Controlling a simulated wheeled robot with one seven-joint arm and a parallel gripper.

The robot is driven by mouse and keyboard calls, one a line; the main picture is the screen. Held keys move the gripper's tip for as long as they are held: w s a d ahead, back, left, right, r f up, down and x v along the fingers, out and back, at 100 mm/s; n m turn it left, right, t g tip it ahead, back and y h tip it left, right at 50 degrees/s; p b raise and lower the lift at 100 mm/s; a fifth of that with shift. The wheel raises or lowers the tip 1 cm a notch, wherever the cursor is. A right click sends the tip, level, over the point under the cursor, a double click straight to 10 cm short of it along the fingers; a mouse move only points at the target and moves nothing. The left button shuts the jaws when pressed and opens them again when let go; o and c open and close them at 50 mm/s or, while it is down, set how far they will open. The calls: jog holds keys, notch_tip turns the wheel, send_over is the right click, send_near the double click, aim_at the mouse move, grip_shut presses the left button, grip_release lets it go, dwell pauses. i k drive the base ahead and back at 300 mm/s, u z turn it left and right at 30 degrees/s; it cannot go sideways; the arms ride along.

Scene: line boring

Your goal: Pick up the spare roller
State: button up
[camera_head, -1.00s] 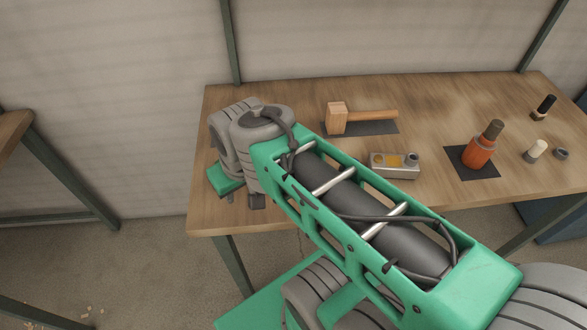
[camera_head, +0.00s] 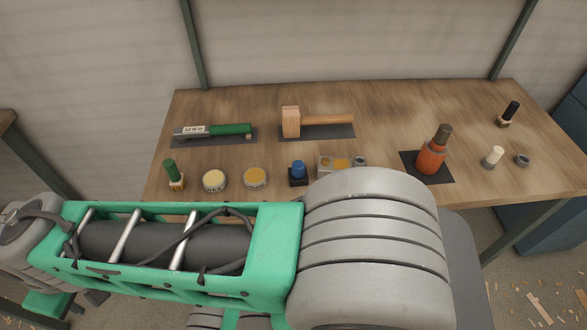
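No thing on the bench carries a mark that names it as the spare roller. A small pale cylinder (camera_head: 492,157) stands at the right of the bench, and it is the most roller-like thing in view. A short grey ring (camera_head: 522,160) lies just right of it. My green and grey arm crosses the lower left and middle of the picture, with its far end at the left edge. My gripper cannot be made out there. The arm is well left of and nearer than the pale cylinder, and it hides the bench's front left part.
The wooden bench (camera_head: 400,115) also holds a mallet (camera_head: 291,122), a green-handled tool (camera_head: 230,130), a green-knobbed brush (camera_head: 172,175), two tins, a blue-knobbed piece (camera_head: 298,172), a metal block (camera_head: 333,166), an orange bottle (camera_head: 432,158) and a black-handled piece (camera_head: 510,112).

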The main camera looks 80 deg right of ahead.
aim_at(298, 166)
jog(key=k, duration=1.55)
jog(key=u, duration=0.75)
